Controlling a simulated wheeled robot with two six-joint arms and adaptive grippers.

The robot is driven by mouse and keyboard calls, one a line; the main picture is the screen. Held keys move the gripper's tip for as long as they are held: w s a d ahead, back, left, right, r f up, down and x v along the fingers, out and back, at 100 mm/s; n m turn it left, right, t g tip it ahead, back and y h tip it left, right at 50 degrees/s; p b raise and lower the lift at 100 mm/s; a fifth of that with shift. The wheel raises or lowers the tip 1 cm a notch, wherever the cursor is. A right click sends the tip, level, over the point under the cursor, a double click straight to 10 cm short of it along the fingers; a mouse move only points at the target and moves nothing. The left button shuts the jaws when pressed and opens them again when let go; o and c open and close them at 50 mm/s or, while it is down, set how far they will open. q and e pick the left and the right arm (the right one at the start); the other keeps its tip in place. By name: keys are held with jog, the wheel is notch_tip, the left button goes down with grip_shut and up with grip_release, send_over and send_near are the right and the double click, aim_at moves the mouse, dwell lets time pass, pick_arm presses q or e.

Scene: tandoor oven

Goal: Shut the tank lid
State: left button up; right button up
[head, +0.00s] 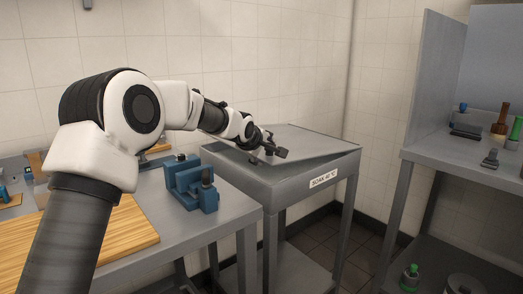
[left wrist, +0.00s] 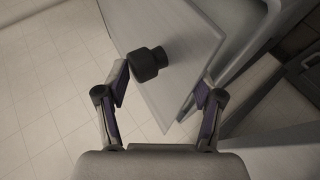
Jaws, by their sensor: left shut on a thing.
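The tank (head: 285,185) is a grey metal box on legs with a white label on its front. Its lid (head: 310,138) is a flat light grey panel lying over the top at a slight tilt to the rim. My left gripper (head: 270,150) is at the lid, over its near left part. In the left wrist view, the lid (left wrist: 178,45) fills the upper middle, with a black knob (left wrist: 147,64) between the fingers of my left gripper (left wrist: 163,84), closer to the left finger. The gripper is shut on the lid, though its exact contact is unclear. My right gripper is out of view.
A grey bench with a wooden board (head: 125,240) and a blue vise (head: 190,184) stands left of the tank. A grey shelf unit (head: 450,160) with several small items stands at the right. Tiled floor (head: 330,240) is free between them.

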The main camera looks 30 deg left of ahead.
pick_arm(q)
jog(key=shift+d+f, duration=0.1)
jog(key=shift+f, duration=0.1)
jog(key=o, duration=1.1)
jog(key=shift+w+d+f, duration=0.15)
jog(key=shift+w+f, duration=0.05)
jog(key=shift+w, duration=0.3)
jog(key=shift+r, duration=0.1)
jog(key=shift+s+r, duration=0.25)
jog(key=shift+s, duration=0.05)
jog(key=v, duration=1.1)
